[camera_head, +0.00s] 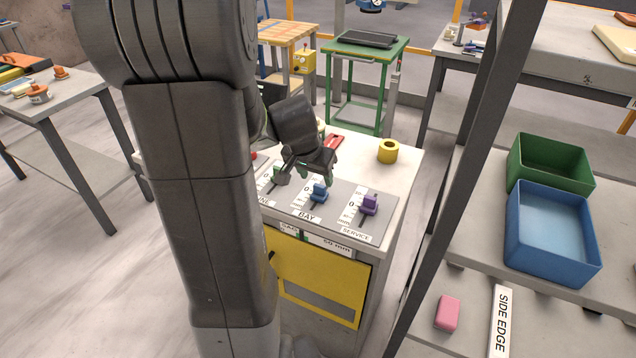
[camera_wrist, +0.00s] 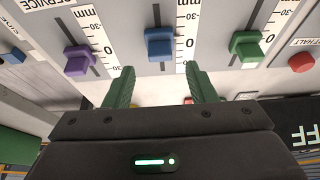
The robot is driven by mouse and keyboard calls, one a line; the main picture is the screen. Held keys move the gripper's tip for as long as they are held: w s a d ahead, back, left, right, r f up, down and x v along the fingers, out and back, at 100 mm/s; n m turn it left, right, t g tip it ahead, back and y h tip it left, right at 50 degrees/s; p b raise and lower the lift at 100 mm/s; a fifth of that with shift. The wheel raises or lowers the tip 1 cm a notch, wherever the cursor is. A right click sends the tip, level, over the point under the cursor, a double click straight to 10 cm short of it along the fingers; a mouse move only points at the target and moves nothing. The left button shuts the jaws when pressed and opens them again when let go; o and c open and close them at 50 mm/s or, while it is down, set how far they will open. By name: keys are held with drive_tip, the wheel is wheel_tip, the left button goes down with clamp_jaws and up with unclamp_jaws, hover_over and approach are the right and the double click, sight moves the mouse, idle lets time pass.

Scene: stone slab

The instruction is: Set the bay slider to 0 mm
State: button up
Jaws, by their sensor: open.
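The bay slider's blue knob (camera_head: 319,192) is the middle one of three on a grey panel (camera_head: 308,216). In the wrist view the blue knob (camera_wrist: 160,44) stands beside the 0 of the scale to its right, roughly level with it. The exact reading cannot be told. My gripper (camera_head: 304,173) hangs over the far side of the panel, near the green and blue knobs. In the wrist view its two green fingers (camera_wrist: 162,86) are apart and empty, with the blue knob ahead of the gap. I see no contact with the knob.
A green knob (camera_wrist: 246,46) and a purple knob (camera_wrist: 79,60) flank the blue one. A red button (camera_wrist: 301,63) is beyond the green knob. A yellow ring-shaped block (camera_head: 388,152) stands on the cabinet top. A shelf with blue (camera_head: 551,240) and green bins is at right.

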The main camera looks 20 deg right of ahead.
sight(319, 185)
drive_tip(key=shift+x, duration=2.35)
clamp_jaws()
